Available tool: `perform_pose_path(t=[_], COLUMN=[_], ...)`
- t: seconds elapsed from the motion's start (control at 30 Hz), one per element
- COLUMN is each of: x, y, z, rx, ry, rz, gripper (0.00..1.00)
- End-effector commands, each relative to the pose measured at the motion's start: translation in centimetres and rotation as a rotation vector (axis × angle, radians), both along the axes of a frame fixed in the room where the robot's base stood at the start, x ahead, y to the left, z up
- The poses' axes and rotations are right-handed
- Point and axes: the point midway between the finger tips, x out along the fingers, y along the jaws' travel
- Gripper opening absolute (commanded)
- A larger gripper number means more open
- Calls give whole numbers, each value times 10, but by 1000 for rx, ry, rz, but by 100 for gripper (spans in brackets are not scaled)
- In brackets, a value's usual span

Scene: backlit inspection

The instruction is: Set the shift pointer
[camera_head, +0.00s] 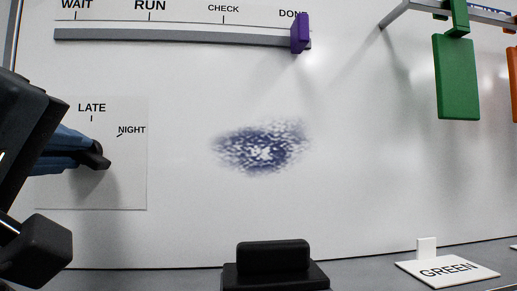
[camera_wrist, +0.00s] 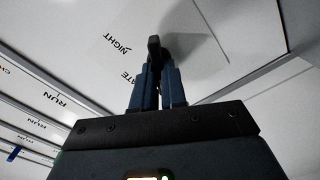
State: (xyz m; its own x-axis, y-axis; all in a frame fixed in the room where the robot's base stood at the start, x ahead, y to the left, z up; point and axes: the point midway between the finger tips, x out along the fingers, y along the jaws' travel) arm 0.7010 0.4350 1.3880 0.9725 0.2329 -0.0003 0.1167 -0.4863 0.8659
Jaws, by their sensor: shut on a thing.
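The shift dial card (camera_head: 122,180) is a pale square on the whiteboard at the left of the head view, with LATE and NIGHT marks showing. The left part of the card is hidden behind my arm. The black shift pointer (camera_head: 97,158) stands out from the card, below the LATE mark and lower left of NIGHT. My gripper (camera_head: 80,152), with blue fingers, is shut on the pointer. In the wrist view the black pointer tip (camera_wrist: 154,46) shows between and beyond the closed fingers (camera_wrist: 156,85), close to the NIGHT label. Its exact aim is hard to tell.
A grey slider rail (camera_head: 180,37) runs above, its purple slider (camera_head: 300,33) at DONE. A dark blue smudge (camera_head: 262,148) marks the board's middle. A black block (camera_head: 274,257) and a GREEN card (camera_head: 447,270) sit along the bottom. A green tag (camera_head: 456,78) hangs at upper right.

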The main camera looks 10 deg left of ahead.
Motion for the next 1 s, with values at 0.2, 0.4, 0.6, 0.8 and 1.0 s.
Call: perform_pose_path(t=[0.2, 0.4, 0.6, 0.8, 1.0], x=[0, 0, -1, -1, -1], y=[0, 1, 1, 1, 1], z=[-1, -1, -2, -2, -1], rx=[-1, 8, 70, 203, 382], ry=[1, 4, 19, 52, 94], rz=[1, 1, 5, 4, 5], gripper=[0, 0, 0, 0, 0])
